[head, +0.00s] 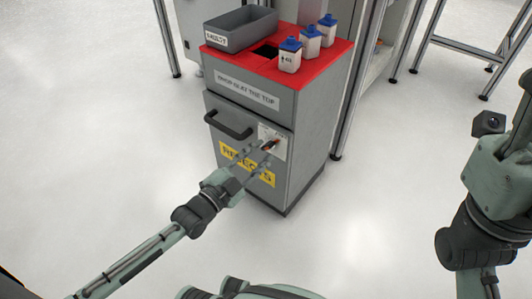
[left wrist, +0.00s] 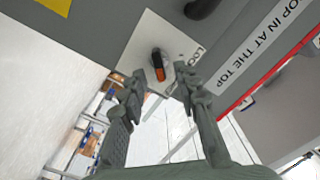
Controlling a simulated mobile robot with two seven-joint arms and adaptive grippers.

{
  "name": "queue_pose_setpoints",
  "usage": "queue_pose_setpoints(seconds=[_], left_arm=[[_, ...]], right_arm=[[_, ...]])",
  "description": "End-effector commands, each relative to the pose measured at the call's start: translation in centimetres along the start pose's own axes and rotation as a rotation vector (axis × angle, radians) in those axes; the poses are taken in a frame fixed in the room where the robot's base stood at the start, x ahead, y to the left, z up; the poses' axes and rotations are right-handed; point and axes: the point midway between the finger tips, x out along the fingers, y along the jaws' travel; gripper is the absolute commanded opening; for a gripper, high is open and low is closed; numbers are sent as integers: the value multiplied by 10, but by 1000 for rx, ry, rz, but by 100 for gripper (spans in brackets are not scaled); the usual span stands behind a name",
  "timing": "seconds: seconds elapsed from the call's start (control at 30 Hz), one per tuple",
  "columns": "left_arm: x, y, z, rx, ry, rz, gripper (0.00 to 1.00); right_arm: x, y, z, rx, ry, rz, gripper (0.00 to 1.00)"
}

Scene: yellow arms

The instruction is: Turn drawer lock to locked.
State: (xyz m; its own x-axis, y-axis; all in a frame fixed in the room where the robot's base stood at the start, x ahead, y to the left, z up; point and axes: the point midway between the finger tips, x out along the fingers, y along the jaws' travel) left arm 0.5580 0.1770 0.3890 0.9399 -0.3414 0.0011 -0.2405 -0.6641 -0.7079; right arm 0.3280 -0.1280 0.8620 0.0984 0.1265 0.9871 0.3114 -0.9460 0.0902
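The drawer lock is a small black knob with an orange end (left wrist: 158,66) on a pale plate (head: 279,137) at the right of the drawer front. The plate also shows in the left wrist view (left wrist: 146,40), with lettering starting "LOC" beside the knob. In the head view my fingers partly cover the knob. My left gripper (head: 266,152) is in front of the plate. In the left wrist view it is open (left wrist: 160,82), with one fingertip each side of the knob and visible gaps to it. My right arm (head: 495,185) is at the right; its fingers are not visible.
The grey cabinet (head: 305,140) has a black drawer handle (head: 228,125) left of the lock and a yellow label below. On its red top (head: 333,50) stand a grey bin (head: 240,28) and several blue-capped bottles (head: 290,55). The surrounding floor is clear.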

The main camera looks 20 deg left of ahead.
Motion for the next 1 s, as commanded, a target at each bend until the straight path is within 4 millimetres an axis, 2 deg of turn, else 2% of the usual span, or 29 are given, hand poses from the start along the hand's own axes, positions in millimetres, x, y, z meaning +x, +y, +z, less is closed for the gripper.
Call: queue_pose_setpoints(seconds=[0.1, 0.2, 0.5, 0.77, 1.0], left_arm=[[16, 1, 1, -1, 1, -1, 31], [22, 0, 0, -1, 0, 0, 31], [24, 0, 0, -1, -1, 1, 31], [24, 0, 0, -1, -1, 1, 0], [24, 0, 0, -3, -1, 1, 0]], right_arm=[[-1, -1, 1, -3, 7, -12, 40], [0, -1, 1, -4, 9, -16, 40], [1, -1, 1, -5, 11, -18, 40], [1, -1, 1, -6, 11, -18, 40], [2, -1, 1, -6, 11, -18, 40]])
